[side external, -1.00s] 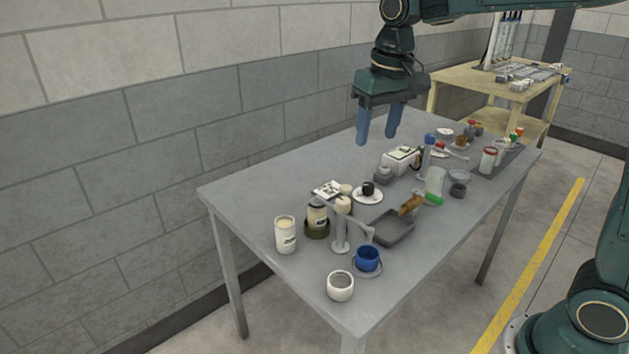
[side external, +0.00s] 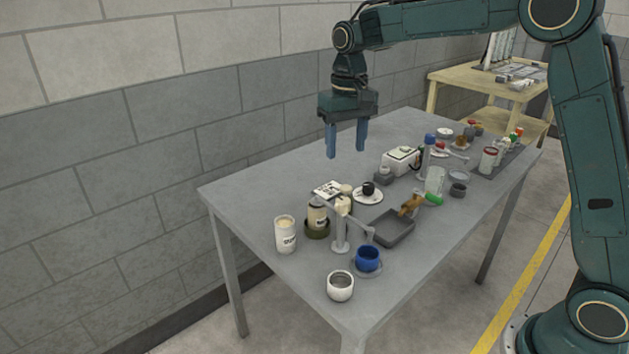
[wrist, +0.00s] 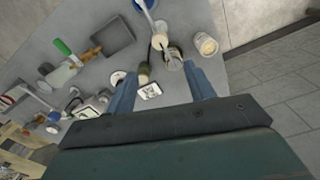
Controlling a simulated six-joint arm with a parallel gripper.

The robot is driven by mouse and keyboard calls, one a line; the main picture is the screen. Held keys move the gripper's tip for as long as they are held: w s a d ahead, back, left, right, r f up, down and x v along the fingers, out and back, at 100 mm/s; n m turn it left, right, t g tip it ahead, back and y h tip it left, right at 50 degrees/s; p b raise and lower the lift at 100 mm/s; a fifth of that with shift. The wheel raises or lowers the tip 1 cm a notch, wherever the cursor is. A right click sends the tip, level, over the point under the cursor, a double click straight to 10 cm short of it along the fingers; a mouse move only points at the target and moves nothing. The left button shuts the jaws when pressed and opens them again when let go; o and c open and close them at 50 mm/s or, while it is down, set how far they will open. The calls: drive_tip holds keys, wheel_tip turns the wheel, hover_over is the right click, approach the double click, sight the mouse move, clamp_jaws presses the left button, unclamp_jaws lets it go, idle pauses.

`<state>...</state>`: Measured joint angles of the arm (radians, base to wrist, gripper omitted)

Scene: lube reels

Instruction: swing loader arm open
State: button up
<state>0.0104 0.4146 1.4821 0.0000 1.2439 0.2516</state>
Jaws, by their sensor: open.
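My gripper (side external: 346,153) hangs open and empty above the back of the table, its two blue fingers pointing down; in the wrist view the fingers (wrist: 160,78) are spread apart. A grey post with a swing arm (side external: 340,236) stands at the near end, its arm reaching right toward a blue cup (side external: 368,259). A second grey post with an arm (side external: 458,155) stands toward the far end. I cannot tell which is the loader arm. My gripper touches neither.
A cream can in a dark green holder (side external: 318,222), a white labelled can (side external: 285,235), a white cup (side external: 340,286) and a dark tray (side external: 393,228) surround the near post. A white box (side external: 402,159) stands farther back. The table's back left (side external: 270,180) is clear.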

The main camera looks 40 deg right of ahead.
sight(343, 200)
wheel_tip(343, 200, down, 13)
idle(0.7)
clamp_jaws()
